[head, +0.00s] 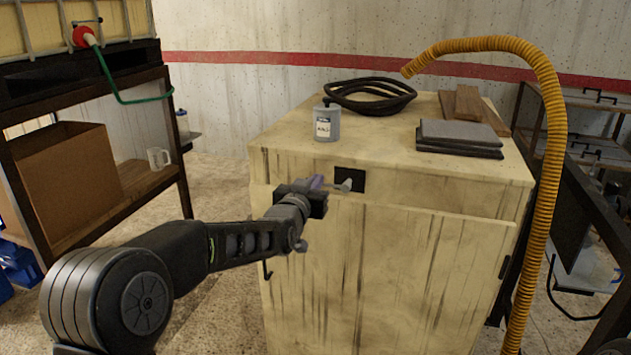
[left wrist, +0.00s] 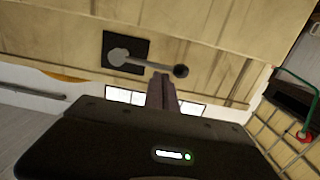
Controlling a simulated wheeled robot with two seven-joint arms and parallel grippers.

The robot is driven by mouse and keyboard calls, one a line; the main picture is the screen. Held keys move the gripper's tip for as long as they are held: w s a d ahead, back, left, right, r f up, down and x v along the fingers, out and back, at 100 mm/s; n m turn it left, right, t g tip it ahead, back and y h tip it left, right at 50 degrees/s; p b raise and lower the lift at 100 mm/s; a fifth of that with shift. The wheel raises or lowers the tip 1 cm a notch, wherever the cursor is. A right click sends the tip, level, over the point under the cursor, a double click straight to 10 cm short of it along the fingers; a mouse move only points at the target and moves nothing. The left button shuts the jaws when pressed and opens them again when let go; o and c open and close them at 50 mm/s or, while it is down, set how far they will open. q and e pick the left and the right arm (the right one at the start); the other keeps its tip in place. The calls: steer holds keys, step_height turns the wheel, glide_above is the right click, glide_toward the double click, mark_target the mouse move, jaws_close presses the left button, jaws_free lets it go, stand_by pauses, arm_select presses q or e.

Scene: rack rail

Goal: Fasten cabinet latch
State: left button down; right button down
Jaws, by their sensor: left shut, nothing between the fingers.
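The cream, stained cabinet (head: 395,262) stands in the middle of the head view. Its latch (head: 351,183) is a grey lever on a dark square plate near the top front edge. In the left wrist view the latch lever (left wrist: 148,63) runs from a round pivot on the plate to a dark knob at the right. My left gripper (head: 318,184) is in front of the cabinet, beside the latch. Its fingers (left wrist: 162,90) are shut and empty, just below the lever near the knob; I cannot tell whether they touch it. My right gripper is out of view.
On the cabinet top are a grey bottle (head: 326,123), a coiled black hose (head: 369,97), dark folded pads (head: 459,138) and wooden boards (head: 468,103). A yellow corrugated hose (head: 546,170) hangs at the right. A shelf with a cardboard box (head: 66,183) stands at the left.

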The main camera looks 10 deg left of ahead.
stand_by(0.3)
arm_select(q)
steer(key=shift+a+f+n+b, duration=0.15)
steer(key=shift+n+b, duration=0.15)
steer(key=shift+b, duration=0.35)
steer(key=d+f+n+b, duration=0.1)
steer(key=f+n+b, duration=0.1)
steer(key=n+b, duration=0.2)
steer(key=d+f+n+b, duration=0.1)
steer(key=f+n+b, duration=0.2)
steer(key=b, duration=0.6)
steer(key=d+f+n+h+b, duration=0.1)
steer(key=f+n+b, duration=0.2)
steer(key=n+b, duration=0.4)
steer(key=shift+s+d, duration=0.1)
steer(key=shift+d, duration=0.15)
steer(key=shift+d+f+n+t+b, duration=0.15)
steer(key=shift+d+n+b, duration=0.3)
steer(key=shift+n, duration=0.4)
steer(key=shift+d+f+n+t+b, duration=0.15)
steer(key=shift+d+n+b, duration=0.3)
steer(key=shift+n, duration=0.4)
steer(key=shift+r, duration=0.1)
